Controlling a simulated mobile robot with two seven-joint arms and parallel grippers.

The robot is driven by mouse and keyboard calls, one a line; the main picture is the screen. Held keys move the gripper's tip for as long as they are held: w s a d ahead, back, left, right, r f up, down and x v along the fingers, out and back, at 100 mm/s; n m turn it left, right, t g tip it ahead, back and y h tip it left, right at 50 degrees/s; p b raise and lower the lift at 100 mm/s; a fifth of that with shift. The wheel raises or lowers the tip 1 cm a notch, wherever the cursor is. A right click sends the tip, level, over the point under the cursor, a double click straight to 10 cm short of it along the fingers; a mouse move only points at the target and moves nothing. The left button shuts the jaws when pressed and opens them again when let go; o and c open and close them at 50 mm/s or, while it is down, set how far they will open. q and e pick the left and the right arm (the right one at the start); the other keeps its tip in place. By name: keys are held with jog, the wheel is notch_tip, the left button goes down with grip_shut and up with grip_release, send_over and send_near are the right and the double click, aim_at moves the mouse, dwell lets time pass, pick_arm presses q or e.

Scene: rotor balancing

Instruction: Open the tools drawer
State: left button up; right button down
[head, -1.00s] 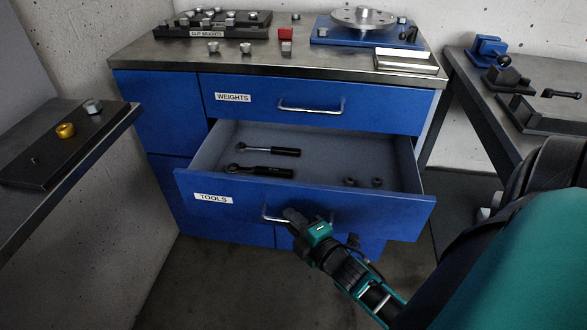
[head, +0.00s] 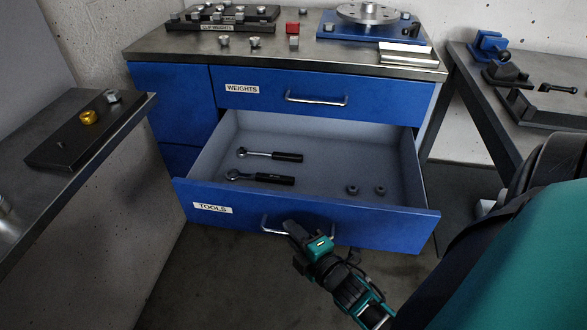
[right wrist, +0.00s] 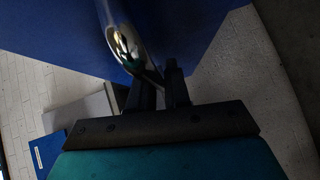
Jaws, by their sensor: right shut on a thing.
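The tools drawer (head: 370,229) is blue with a white TOOLS label (head: 212,208) and stands well out from the cabinet. Inside lie two black-handled ratchets (head: 262,177) and two small dark round parts (head: 366,190). My right gripper (head: 292,228) is shut on the drawer's metal handle (head: 266,225) near the middle of its front. In the right wrist view the shiny handle (right wrist: 122,42) runs down to the gripper's dark fingers (right wrist: 160,88). The gripper hides part of the handle. My left gripper is not in view.
The closed WEIGHTS drawer (head: 390,101) is above. A side bench (head: 130,120) stands left, another table (head: 475,85) right. Floor before the drawer is clear.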

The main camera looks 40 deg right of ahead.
jog(key=c, duration=1.2)
grip_release()
jog(key=shift+s, duration=0.15)
jog(key=s+r+p, duration=0.1)
jog(key=s, duration=0.6)
jog(key=shift+a, duration=0.25)
jog(key=shift+r, duration=0.15)
